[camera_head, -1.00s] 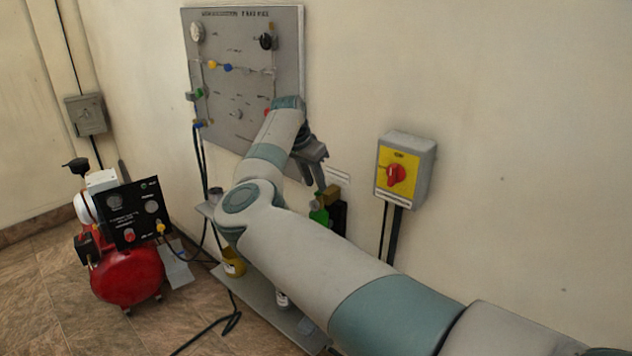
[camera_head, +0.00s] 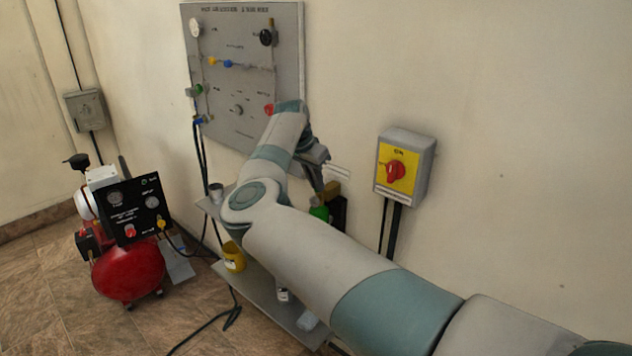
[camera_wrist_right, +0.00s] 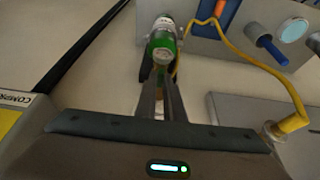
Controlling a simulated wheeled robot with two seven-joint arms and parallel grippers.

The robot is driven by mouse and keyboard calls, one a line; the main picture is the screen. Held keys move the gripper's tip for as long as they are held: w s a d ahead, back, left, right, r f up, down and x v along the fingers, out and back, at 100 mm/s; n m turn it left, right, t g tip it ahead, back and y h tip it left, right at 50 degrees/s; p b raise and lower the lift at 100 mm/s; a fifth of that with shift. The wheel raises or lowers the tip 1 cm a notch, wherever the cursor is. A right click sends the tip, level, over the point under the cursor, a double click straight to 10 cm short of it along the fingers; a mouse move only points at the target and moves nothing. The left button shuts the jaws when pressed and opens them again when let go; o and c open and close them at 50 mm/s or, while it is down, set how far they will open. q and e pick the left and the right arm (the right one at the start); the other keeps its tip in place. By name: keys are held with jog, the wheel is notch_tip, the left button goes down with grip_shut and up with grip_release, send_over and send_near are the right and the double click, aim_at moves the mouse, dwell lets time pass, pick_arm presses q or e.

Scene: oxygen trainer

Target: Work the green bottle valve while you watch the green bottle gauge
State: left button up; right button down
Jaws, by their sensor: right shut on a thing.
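The green bottle (camera_head: 320,212) stands against the wall below the panel, partly hidden by my right arm. In the right wrist view the green bottle (camera_wrist_right: 165,30) is at the upper middle, with the round pale green bottle gauge (camera_wrist_right: 163,57) facing the camera. My right gripper (camera_head: 318,180) is at the top of the bottle. In the wrist view its two dark fingers (camera_wrist_right: 160,82) are close together just below the gauge and shut on the green bottle valve, which they mostly hide. The gauge's needle is too small to read. My left gripper is not in view.
A grey panel (camera_head: 225,75) with gauges and knobs hangs above. A yellow box with a red switch (camera_head: 396,170) is on the wall to the right. A red compressor (camera_head: 128,270) stands on the floor at left. A low grey shelf (camera_head: 262,295) holds a yellow cup (camera_head: 233,257).

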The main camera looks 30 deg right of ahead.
jog(key=shift+r, duration=0.1)
jog(key=shift+s+d+r+n+t+p, duration=0.15)
jog(key=shift+n+t+p, duration=0.15)
jog(key=shift+n+p, duration=0.75)
jog(key=n+p, duration=0.2)
jog(key=n+t+y+p, duration=0.1)
jog(key=p, duration=0.1)
jog(key=n+p, duration=0.2)
jog(key=shift+s+d+n+t+y+p, duration=0.2)
jog(key=shift+s+n+t+y+p, duration=0.1)
jog(key=shift+n+y+p, duration=0.1)
jog(key=shift+d+n+t+y+p, duration=0.1)
jog(key=shift+n+t+y+p, duration=0.3)
jog(key=shift+n+p, duration=0.9)
jog(key=shift+f, duration=0.2)
jog(key=c, duration=1.9)
grip_release()
jog(key=shift+o, duration=0.2)
